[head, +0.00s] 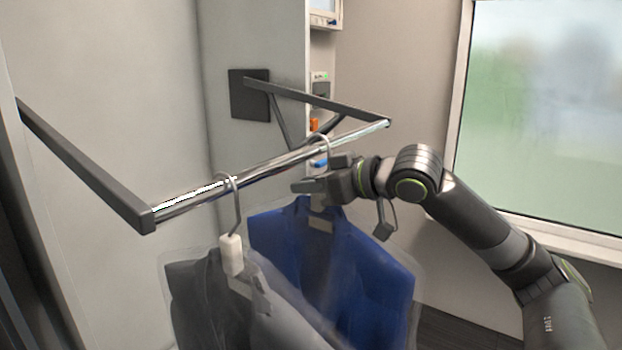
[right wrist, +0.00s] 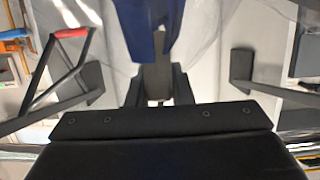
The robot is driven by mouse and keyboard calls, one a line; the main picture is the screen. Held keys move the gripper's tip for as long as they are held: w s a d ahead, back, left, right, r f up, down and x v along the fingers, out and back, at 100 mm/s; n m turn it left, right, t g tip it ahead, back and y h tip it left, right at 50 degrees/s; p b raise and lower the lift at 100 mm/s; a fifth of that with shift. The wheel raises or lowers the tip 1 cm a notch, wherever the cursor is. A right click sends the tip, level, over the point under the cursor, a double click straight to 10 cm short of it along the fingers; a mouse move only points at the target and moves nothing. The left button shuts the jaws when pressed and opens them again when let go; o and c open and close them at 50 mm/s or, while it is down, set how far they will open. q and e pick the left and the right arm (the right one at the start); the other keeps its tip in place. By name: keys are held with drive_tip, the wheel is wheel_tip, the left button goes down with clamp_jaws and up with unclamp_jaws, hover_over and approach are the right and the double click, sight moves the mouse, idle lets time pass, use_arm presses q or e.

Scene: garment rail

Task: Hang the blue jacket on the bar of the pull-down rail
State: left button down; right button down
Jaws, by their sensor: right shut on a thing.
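The blue jacket (head: 345,265) hangs upright under a clear cover in the head view. My right gripper (head: 314,188) is shut on the neck of its hanger, just below the bar. The hanger's hook (head: 322,138) curves at the top of the bar (head: 265,166); I cannot tell whether it bears on it. The pull-down rail's bar slants up to the right between two dark arms. In the right wrist view, the blue jacket (right wrist: 139,28) shows beyond the gripper (right wrist: 155,88), and the bar (right wrist: 18,154) shows at both sides. My left gripper is not in view.
A dark grey jacket (head: 195,290) in a clear cover hangs from the bar by its own hook (head: 229,181), left of and in front of the blue one. The rail's left arm (head: 85,165) and wall plate (head: 249,94) flank the bar. A window (head: 545,110) is at right.

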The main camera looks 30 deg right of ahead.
drive_tip(key=shift+w+f, duration=0.1)
drive_tip(key=shift+f, duration=0.1)
drive_tip(key=c, duration=1.2)
unclamp_jaws()
drive_tip(key=shift+a, duration=0.1)
drive_tip(key=shift+s, duration=0.2)
